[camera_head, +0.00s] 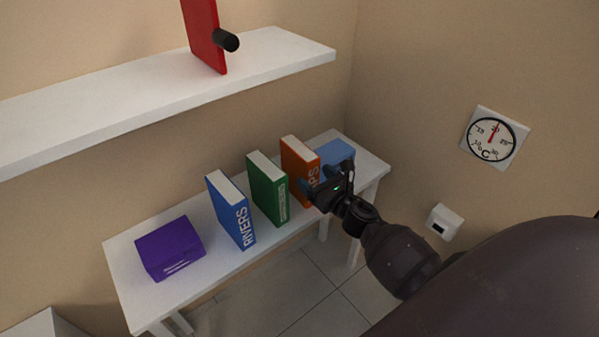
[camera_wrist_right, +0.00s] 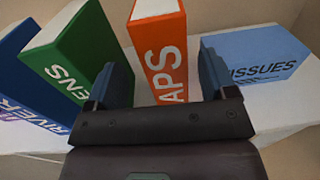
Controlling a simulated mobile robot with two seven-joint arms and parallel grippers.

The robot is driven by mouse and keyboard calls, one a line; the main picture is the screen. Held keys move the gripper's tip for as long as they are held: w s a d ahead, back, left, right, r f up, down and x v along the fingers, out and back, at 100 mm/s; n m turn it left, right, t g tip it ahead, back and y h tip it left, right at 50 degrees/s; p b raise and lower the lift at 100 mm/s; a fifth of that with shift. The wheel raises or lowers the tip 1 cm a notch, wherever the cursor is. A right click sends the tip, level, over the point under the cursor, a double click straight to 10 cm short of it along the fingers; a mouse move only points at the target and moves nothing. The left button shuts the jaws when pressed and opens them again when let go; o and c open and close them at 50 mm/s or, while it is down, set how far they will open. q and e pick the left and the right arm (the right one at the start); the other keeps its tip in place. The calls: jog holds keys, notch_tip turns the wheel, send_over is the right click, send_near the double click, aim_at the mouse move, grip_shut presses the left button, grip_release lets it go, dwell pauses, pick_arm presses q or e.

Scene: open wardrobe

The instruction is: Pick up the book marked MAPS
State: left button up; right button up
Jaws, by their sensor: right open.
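The orange book (camera_head: 298,168) stands upright on the white table, its marking partly covered by my right gripper in the head view; "APS" can be read on its spine in the right wrist view, where the book (camera_wrist_right: 160,50) also shows. My right gripper (camera_head: 327,180) is open in front of this book. In the right wrist view the book's spine lies between the two fingers (camera_wrist_right: 162,82), with a gap on each side; whether the fingers reach past the spine, I cannot tell. My left gripper is not in view.
On the white table (camera_head: 118,258), a green book (camera_head: 268,187) and blue RIVERS book (camera_head: 231,210) stand left of the orange one. A purple box (camera_head: 170,248) is farther left. A blue tissue box (camera_wrist_right: 255,55) sits close on the right. A white shelf (camera_head: 120,95) hangs above.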

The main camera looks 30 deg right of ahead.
aim_at(299, 172)
jog(key=shift+w+d, duration=0.15)
jog(key=shift+w, duration=2.6)
jog(key=shift+c, duration=0.2)
jog(key=shift+r, duration=0.1)
jog(key=c, duration=1.2)
